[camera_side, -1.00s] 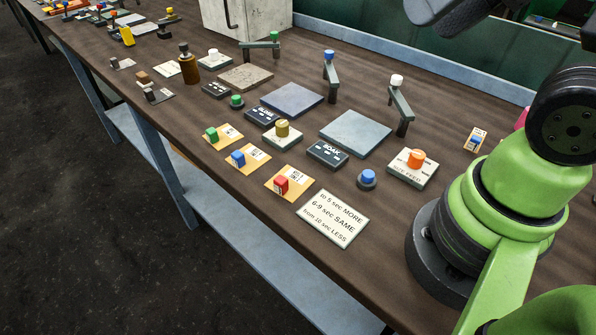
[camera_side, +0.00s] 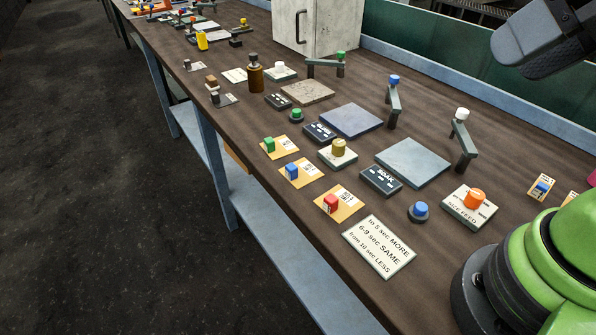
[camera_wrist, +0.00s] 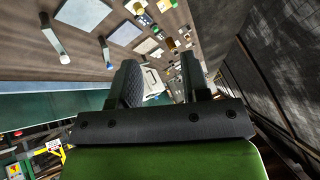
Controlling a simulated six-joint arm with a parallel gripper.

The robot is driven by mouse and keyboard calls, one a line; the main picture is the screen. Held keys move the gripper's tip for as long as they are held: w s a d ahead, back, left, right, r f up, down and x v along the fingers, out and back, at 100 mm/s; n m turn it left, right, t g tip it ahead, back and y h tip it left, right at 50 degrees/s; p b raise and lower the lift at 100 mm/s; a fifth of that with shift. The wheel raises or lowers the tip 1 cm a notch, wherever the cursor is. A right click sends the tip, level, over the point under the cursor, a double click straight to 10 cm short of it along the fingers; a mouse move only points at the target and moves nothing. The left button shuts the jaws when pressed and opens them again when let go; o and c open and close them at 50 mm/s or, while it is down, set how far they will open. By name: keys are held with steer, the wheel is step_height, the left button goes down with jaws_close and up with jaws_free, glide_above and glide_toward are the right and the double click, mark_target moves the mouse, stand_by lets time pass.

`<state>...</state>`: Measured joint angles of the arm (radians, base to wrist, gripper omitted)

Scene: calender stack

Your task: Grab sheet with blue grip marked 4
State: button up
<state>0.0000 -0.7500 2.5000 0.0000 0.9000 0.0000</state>
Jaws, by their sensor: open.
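In the side view, a yellow sheet with a blue grip (camera_side: 292,169) lies flat on the bench, between a sheet with a green grip (camera_side: 269,145) and one with a red grip (camera_side: 331,203). Another small card with a blue block (camera_side: 541,187) lies at the far right. I cannot read a 4 on either. My gripper is partly in view at the top right (camera_side: 545,45), raised and well away from the sheets. In the wrist view its two dark fingers (camera_wrist: 160,70) stand apart, with nothing between them.
Grey plates (camera_side: 413,162) lie mid-bench, with upright levers (camera_side: 462,140) behind them. A dark SOAK box (camera_side: 381,181), a blue button (camera_side: 418,211) and an orange-knobbed SIZE FEED box (camera_side: 469,208) sit nearby. A printed notice (camera_side: 378,246) lies near the front edge. A white cabinet (camera_side: 320,28) stands at the back.

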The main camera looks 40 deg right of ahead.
steer(key=shift+o, duration=0.8)
steer(key=shift+w, duration=0.1)
